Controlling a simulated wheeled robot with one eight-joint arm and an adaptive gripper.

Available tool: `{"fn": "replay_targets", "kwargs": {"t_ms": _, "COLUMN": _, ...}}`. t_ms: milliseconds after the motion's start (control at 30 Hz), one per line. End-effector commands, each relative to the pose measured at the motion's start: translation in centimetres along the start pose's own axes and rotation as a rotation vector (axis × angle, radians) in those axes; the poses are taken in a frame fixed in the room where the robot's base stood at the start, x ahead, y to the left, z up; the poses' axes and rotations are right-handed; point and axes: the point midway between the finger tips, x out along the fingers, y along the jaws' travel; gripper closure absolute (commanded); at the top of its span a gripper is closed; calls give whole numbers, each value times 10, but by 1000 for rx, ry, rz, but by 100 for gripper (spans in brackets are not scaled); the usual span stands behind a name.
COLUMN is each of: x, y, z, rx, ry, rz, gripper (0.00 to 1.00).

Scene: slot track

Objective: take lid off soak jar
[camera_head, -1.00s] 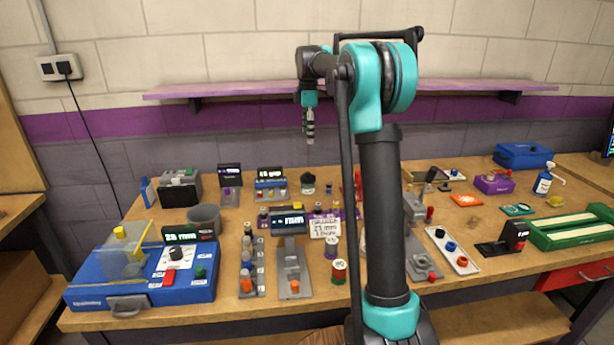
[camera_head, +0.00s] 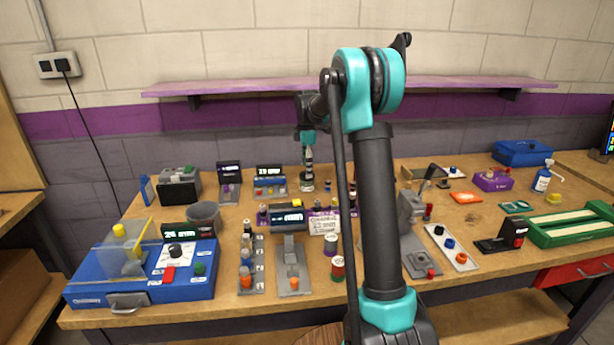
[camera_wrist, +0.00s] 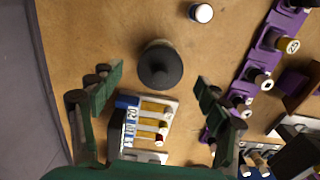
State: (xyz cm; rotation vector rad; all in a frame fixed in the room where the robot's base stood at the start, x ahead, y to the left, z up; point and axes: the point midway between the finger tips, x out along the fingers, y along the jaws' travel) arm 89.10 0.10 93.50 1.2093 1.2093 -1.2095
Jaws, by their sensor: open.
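The soak jar (camera_head: 307,187) stands upright at the back middle of the bench. In the wrist view its round dark lid (camera_wrist: 160,66) is seen from above and looks seated on the jar, hiding most of it. My gripper (camera_head: 308,160) points down just above the jar in the head view. In the wrist view my gripper (camera_wrist: 159,76) is open and empty, with one finger to each side of the lid and a gap on both sides. I cannot tell the exact height of the fingertips over the lid.
A blue display unit (camera_head: 270,183) with coloured parts sits just left of the jar. A purple rack (camera_wrist: 255,75) with several vials stands close by. A white-topped vial (camera_wrist: 201,13) is near the jar. The purple shelf (camera_head: 230,91) is on the wall behind.

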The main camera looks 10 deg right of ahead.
Motion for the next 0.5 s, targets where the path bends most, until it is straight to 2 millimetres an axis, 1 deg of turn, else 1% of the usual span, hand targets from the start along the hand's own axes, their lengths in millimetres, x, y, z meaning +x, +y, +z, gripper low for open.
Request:
{"fn": "replay_targets", "kwargs": {"t_ms": 33, "x": 6, "y": 0, "z": 0, "rx": 0, "ry": 0, "rz": 0, "gripper": 24}}
{"fn": "replay_targets", "kwargs": {"t_ms": 133, "x": 14, "y": 0, "z": 0, "rx": 0, "ry": 0, "rz": 0, "gripper": 24}}
{"fn": "replay_targets", "kwargs": {"t_ms": 400, "x": 17, "y": 0, "z": 0, "rx": 0, "ry": 0, "rz": 0, "gripper": 24}}
{"fn": "replay_targets", "kwargs": {"t_ms": 500, "x": 17, "y": 0, "z": 0, "rx": 0, "ry": 0, "rz": 0, "gripper": 36}}
